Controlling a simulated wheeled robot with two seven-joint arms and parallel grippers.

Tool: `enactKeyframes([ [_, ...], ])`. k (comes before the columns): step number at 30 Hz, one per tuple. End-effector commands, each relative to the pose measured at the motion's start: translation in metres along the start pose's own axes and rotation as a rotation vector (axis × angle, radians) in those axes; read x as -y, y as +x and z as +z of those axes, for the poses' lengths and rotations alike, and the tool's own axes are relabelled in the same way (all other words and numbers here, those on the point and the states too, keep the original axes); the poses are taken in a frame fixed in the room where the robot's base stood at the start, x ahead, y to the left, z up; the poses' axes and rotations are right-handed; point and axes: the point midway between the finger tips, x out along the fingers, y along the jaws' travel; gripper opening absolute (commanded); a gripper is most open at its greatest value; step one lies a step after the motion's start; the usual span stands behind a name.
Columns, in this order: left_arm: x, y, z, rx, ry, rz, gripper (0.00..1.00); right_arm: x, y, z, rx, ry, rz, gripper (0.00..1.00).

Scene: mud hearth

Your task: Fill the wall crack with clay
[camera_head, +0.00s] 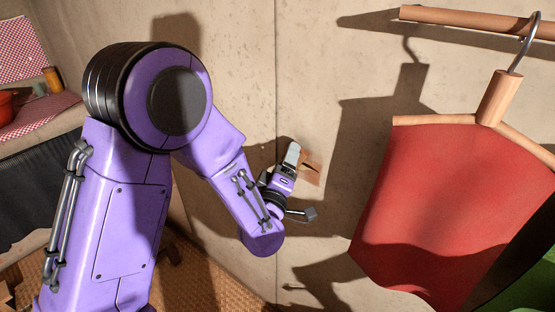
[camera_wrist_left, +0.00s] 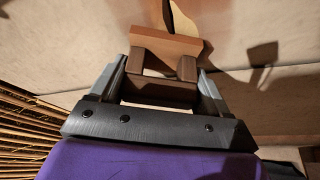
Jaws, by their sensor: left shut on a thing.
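The wall crack shows in the head view as a dark mark in a brownish patch (camera_head: 313,169) on the beige plaster wall. My left gripper (camera_head: 291,154) is right beside it, in front of the wall. In the left wrist view my left gripper (camera_wrist_left: 158,82) is shut on a wooden tool (camera_wrist_left: 167,43), with a tan bar across its far side and darker brown posts and grip between the fingers. Beyond the bar are a pale yellowish strip and a brown area on the wall. I cannot tell whether the tool touches the wall. No separate lump of clay can be made out.
A red garment (camera_head: 445,205) hangs from a wooden hanger at the right, under a wooden rail (camera_head: 470,22). At the left is a ledge with a checked cloth (camera_head: 40,118), a red bowl (camera_head: 5,106) and an amber jar (camera_head: 53,79). A woven mat (camera_head: 195,275) covers the floor.

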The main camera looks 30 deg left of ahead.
Motion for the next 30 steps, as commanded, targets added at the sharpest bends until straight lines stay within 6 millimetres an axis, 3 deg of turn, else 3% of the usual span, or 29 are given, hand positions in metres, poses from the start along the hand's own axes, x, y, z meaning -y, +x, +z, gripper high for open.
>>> enactKeyframes([
  [30,-0.037,-0.026,0.061,0.001,0.000,0.002,0.52,0.000,0.004,0.002,0.000,0.000,0.000,0.43],
])
